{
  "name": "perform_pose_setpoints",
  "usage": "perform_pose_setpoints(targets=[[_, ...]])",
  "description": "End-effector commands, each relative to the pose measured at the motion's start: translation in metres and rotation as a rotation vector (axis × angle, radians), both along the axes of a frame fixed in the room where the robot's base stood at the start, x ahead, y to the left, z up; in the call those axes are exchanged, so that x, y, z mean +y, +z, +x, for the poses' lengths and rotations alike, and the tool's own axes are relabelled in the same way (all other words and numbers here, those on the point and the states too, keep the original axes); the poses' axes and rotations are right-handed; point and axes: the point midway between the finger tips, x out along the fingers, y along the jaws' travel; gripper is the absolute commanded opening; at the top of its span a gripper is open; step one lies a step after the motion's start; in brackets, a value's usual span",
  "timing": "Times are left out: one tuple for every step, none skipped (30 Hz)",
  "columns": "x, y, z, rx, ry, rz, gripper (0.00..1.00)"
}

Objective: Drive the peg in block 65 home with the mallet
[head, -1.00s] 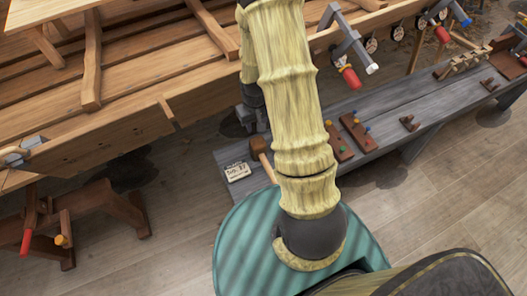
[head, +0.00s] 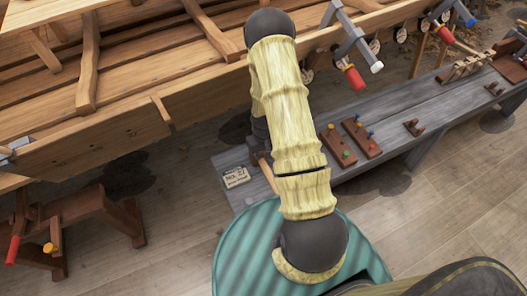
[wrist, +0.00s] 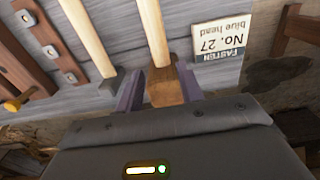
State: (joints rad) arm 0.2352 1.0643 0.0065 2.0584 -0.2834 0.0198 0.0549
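The mallet lies on the grey bench. In the wrist view its brown wooden head (wrist: 166,88) is between the two purple-grey fingers of my gripper (wrist: 160,88), and its pale handle (wrist: 154,30) runs away from me. The fingers stand apart on both sides of the head with little gap; I see no clear grip. In the head view my arm hides the gripper, and part of the mallet's handle (head: 266,172) shows. Brown peg blocks (head: 336,146) and (head: 361,138) with coloured pegs stand on the bench. I cannot read the number 65 on any block.
A card (wrist: 222,42) reading "FASTEN No. 27 blue head" lies beside the mallet. A second pale handle with a grey head (wrist: 85,40) lies on its other side. The planked hull (head: 90,140) rises behind the bench (head: 440,105). A brown trestle (head: 90,215) stands at left.

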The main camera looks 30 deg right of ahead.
Motion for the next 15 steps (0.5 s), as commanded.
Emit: perform_pose_setpoints(targets=[[0.0, -0.008, 0.0, 0.001, 0.0, 0.0, 0.37], [0.0, -0.011, 0.0, 0.001, 0.0, 0.0, 0.37], [0.0, -0.015, 0.0, 0.001, 0.0, 0.0, 0.37], [0.0, -0.018, 0.0, 0.0, 0.0, 0.0, 0.37], [0.0, -0.021, 0.0, 0.0, 0.0, 0.0, 0.37], [0.0, -0.025, 0.0, 0.0, 0.0, 0.0, 0.37], [0.0, -0.028, 0.0, 0.0, -0.001, 0.0, 0.37], [0.0, -0.03, 0.0, 0.0, -0.001, 0.0, 0.37], [0.0, -0.034, 0.0, 0.0, -0.001, 0.0, 0.37], [0.0, -0.037, 0.0, 0.0, -0.001, 0.0, 0.37], [0.0, -0.04, 0.0, 0.0, -0.001, 0.0, 0.37], [0.0, -0.044, 0.0, 0.0, -0.001, 0.0, 0.37], [0.0, -0.047, 0.0, 0.0, -0.001, 0.0, 0.37], [0.0, -0.05, 0.0, 0.0, -0.001, 0.0, 0.37], [0.0, -0.053, 0.0, 0.0, 0.0, 0.0, 0.37]])
